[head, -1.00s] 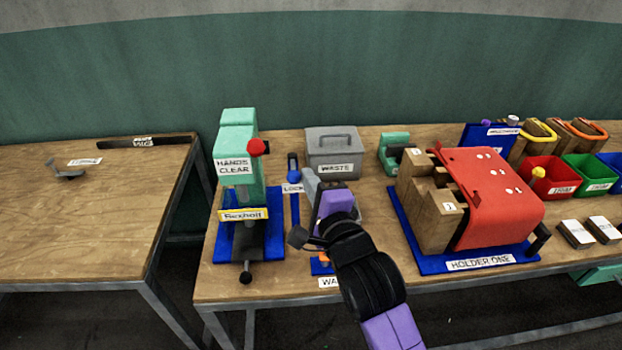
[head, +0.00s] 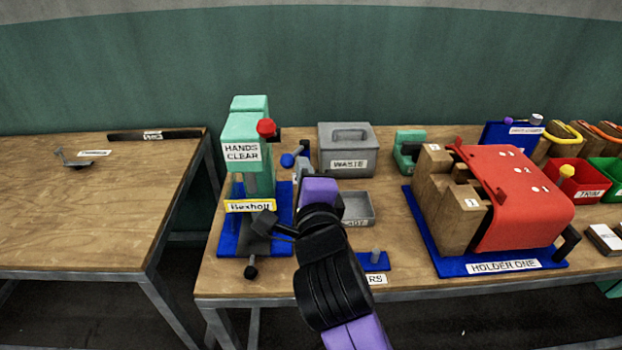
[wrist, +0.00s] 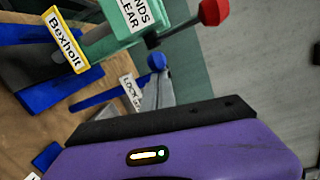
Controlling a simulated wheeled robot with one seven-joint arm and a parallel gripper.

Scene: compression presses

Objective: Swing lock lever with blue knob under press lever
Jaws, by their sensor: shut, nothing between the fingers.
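The green press (head: 245,140) stands at the left of the table on a blue base. Its press lever ends in a red knob (head: 266,128), high on the press's right side; the knob also shows in the wrist view (wrist: 213,12). The lock lever's blue knob (head: 287,160) is right of the press, lower than the red knob. In the wrist view the blue knob (wrist: 157,62) is just beyond the tips of my gripper (wrist: 157,85). My gripper (head: 303,165) is shut and empty, close beside the blue knob; I cannot tell whether they touch.
A grey waste box (head: 346,150) and a grey tray (head: 358,208) stand right of my gripper. The wooden holder with its red cover (head: 515,200) is further right. Bare table shows behind the press and between the tray and holder.

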